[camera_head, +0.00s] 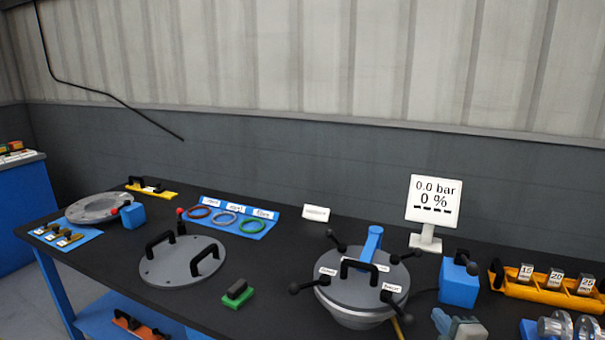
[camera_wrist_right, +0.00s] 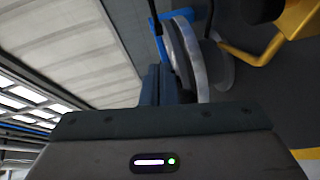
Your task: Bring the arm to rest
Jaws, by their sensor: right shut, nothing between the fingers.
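My right gripper (camera_head: 447,318) shows at the bottom edge of the head view, to the right of the flanged shell. It is shut and empty. In the right wrist view its dark fingers (camera_wrist_right: 158,84) are together, with grey round metal parts beyond them. The shell's round grey lid (camera_head: 362,288) has a black handle and several black-knobbed clamps around its rim. My left gripper is in neither view.
A blue block (camera_head: 459,283) with a black knob and an orange tray (camera_head: 548,291) stand close to my right gripper. Metal discs (camera_head: 556,325) lie at the lower right. A white display (camera_head: 434,200) reads 0.0 bar, 0 %. A second lid (camera_head: 183,262) lies left.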

